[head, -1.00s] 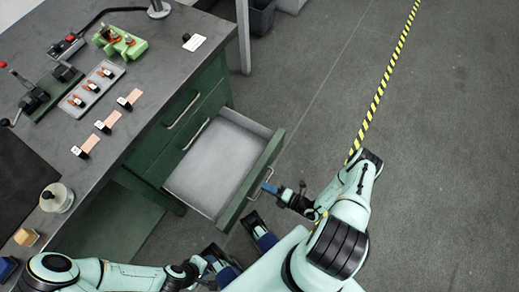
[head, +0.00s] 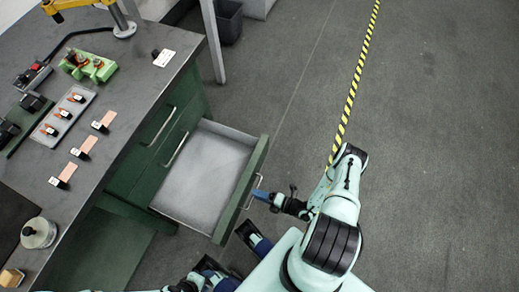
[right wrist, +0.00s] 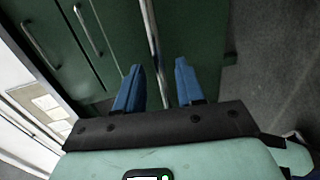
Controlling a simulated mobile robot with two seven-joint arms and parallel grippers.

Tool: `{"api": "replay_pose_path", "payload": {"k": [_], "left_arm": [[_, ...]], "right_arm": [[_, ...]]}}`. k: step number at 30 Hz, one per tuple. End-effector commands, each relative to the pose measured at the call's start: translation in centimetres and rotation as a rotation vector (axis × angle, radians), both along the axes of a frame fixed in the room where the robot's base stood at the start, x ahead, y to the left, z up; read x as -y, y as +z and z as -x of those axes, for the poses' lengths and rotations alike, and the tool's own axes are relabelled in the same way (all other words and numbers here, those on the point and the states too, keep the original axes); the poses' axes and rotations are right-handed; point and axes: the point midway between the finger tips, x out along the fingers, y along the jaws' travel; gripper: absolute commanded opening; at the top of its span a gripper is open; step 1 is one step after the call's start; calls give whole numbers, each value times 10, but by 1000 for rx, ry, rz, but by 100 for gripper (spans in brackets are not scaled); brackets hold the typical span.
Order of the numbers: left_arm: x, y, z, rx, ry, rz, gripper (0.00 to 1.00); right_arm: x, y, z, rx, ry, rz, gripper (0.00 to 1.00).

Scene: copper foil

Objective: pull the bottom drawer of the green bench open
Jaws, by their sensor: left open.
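The green bench (head: 125,172) stands at the left in the head view. Its bottom drawer (head: 205,178) is pulled well out, with an empty pale inside. The drawer's handle (head: 255,191) is on its front. My right gripper (head: 262,195) is at this handle. In the right wrist view the handle bar (right wrist: 154,45) runs between the two blue fingers of my right gripper (right wrist: 160,72), which stand apart with gaps beside the bar. My left gripper (head: 190,286) is open at the bottom edge of the head view, partly cut off and away from the drawer.
Two closed drawers with handles (head: 176,149) sit above the open one. The bench top carries a green fixture (head: 90,67), a grey tray (head: 64,117), several tagged parts and a jar (head: 38,233). A dark bin (head: 228,22) stands behind. The floor (head: 430,150) at right is clear.

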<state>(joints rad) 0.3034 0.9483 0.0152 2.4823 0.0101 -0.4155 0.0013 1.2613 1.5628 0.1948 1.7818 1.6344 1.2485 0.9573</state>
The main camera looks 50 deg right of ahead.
Motion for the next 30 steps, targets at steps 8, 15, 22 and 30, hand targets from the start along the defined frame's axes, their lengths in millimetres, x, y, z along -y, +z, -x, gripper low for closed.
{"api": "replay_pose_path", "payload": {"k": [8, 15, 22, 30], "left_arm": [[0, 0, 0, -1, 0, 0, 49], [0, -1, 0, 0, 0, 0, 49], [0, -1, 0, 2, 1, -1, 49], [0, -1, -1, 2, 1, 0, 49]], "right_arm": [[17, 9, 43, -3, -4, 2, 38], [34, 20, 92, -2, -3, 0, 38], [43, 26, 117, 0, -1, 0, 38], [44, 27, 121, 1, 0, 0, 38]]}}
